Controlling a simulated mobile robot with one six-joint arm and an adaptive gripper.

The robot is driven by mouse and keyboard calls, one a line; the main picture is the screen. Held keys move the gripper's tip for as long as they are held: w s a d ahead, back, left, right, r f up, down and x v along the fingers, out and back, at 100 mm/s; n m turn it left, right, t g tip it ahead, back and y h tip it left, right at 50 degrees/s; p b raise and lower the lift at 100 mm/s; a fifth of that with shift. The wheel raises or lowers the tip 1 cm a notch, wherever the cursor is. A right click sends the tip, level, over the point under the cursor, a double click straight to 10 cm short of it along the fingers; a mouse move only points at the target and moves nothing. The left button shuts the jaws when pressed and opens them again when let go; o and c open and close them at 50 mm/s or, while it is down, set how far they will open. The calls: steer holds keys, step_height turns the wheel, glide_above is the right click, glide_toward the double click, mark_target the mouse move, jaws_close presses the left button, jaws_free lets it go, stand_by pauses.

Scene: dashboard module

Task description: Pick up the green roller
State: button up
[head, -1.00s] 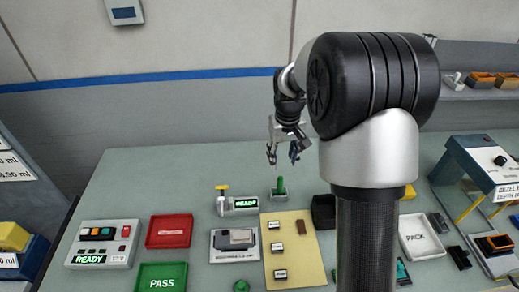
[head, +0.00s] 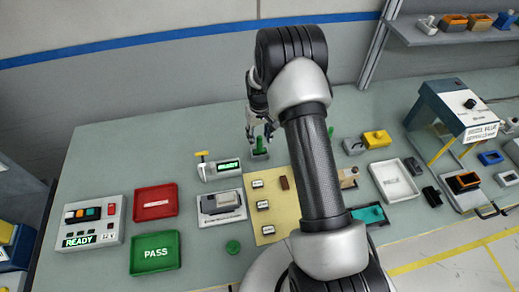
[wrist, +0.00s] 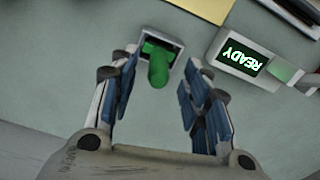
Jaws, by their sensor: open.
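The green roller (head: 260,144) stands upright in a small grey holder (head: 260,155) near the back of the table. In the wrist view the roller (wrist: 158,68) is seen from above, in its holder (wrist: 172,48), ahead of the space between my fingers and nearer the left finger. My gripper (head: 259,133) is just above the roller in the head view. In the wrist view my gripper (wrist: 158,85) has its blue-padded fingers apart on either side, with nothing between them held. I cannot tell the exact height of the fingertips over the roller.
A device with a green READY display (wrist: 242,56) stands close to the holder. A yellow mat (head: 270,210) with small labelled blocks lies in front. A red tray (head: 155,203), a green PASS tray (head: 155,253) and a white tray (head: 394,180) lie farther out.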

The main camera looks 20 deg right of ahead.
mark_target(260, 145)
steer(key=shift+w+f, duration=0.2)
steer(key=shift+f, duration=2.8)
steer(key=shift+c, duration=0.3)
jaws_close()
